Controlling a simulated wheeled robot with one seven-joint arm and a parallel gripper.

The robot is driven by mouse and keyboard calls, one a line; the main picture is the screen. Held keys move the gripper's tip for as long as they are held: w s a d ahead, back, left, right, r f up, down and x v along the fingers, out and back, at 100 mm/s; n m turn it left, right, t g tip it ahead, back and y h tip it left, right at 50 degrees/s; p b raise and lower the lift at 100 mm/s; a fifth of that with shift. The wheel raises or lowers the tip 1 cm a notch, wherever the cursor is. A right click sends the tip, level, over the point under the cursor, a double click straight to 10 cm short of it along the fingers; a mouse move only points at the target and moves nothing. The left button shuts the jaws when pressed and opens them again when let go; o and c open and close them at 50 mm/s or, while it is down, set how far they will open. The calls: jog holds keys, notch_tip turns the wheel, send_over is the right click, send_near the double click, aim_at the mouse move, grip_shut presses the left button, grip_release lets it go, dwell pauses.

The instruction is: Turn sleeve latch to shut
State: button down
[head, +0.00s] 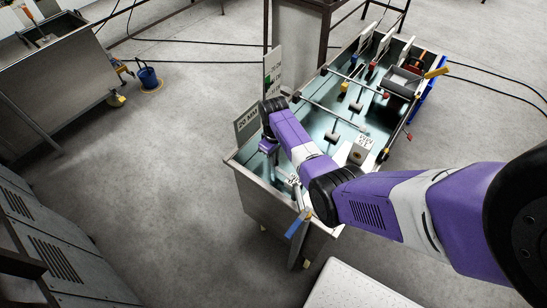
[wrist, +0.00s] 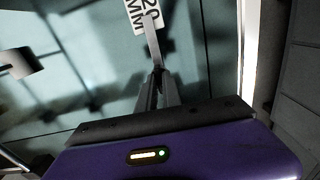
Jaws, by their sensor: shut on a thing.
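My gripper (wrist: 160,88) has its two dark fingers closed together on the end of a thin grey metal bar (wrist: 154,45), which I take to be the sleeve latch. The bar runs up from the fingertips to a white "20 MM" label (wrist: 143,14) in the wrist view. In the head view my purple gripper (head: 270,155) points down into the near left end of the long metal trough (head: 275,207). The bar and the grip on it are too small to tell there, and the latch's pivot is not clear.
A "20 MM" sign (head: 246,121) stands at the trough's left edge beside my gripper. A blue-banded lever (head: 298,224) hangs at the near end. Several rods and blocks lie farther along the trough.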

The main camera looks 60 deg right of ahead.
jog(key=shift+n, duration=0.3)
dwell(0.4)
jog(key=c, duration=1.5)
grip_release()
jog(key=shift+r, duration=3.9)
